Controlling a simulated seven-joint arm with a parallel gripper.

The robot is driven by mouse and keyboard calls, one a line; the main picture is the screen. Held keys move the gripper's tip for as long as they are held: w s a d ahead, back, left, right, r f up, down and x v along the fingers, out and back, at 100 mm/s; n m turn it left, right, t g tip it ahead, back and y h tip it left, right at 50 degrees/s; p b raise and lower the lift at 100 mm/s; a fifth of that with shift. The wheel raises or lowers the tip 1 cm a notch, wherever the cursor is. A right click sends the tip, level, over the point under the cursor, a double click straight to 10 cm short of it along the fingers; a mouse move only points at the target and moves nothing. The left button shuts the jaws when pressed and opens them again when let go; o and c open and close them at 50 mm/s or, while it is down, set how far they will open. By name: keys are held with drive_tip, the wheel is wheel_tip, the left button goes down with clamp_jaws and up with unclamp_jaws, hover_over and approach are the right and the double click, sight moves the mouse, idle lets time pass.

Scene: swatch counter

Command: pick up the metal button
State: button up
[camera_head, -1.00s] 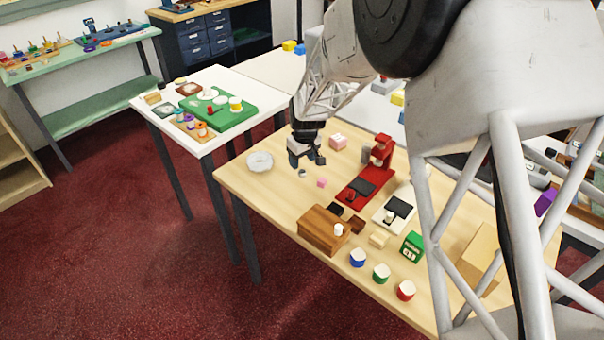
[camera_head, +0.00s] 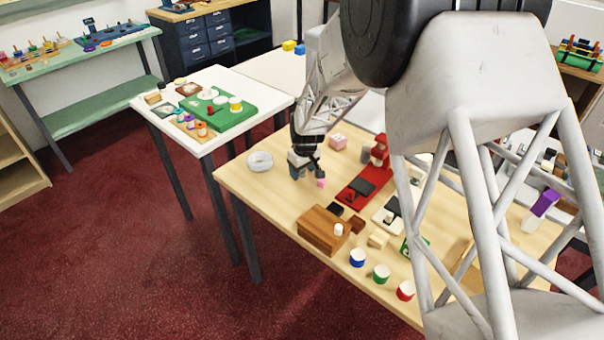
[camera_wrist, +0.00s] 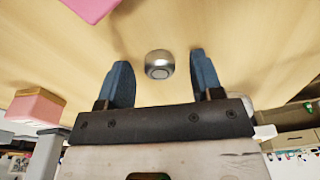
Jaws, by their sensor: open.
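The metal button (camera_wrist: 160,64) is a small silvery round piece on the light wood table (camera_wrist: 225,25). In the wrist view it lies between the lines of the two blue fingers, just beyond their tips. My gripper (camera_wrist: 160,75) is open and empty. In the head view my gripper (camera_head: 305,175) is low over the left part of the table, and the button is hidden there behind it.
A pink block (camera_head: 321,183) stands close beside the gripper; it also shows in the wrist view (camera_wrist: 92,8). A white ring-shaped dish (camera_head: 260,161) is to the left. A red stand (camera_head: 378,155) and a wooden box (camera_head: 322,231) are to the right and in front.

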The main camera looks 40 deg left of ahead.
sight(302, 171)
drive_tip(key=c, duration=1)
drive_tip(key=shift+c, duration=0.2)
drive_tip(key=shift+r, duration=0.1)
wheel_tip(302, 171, up, 10)
idle(0.5)
idle(0.4)
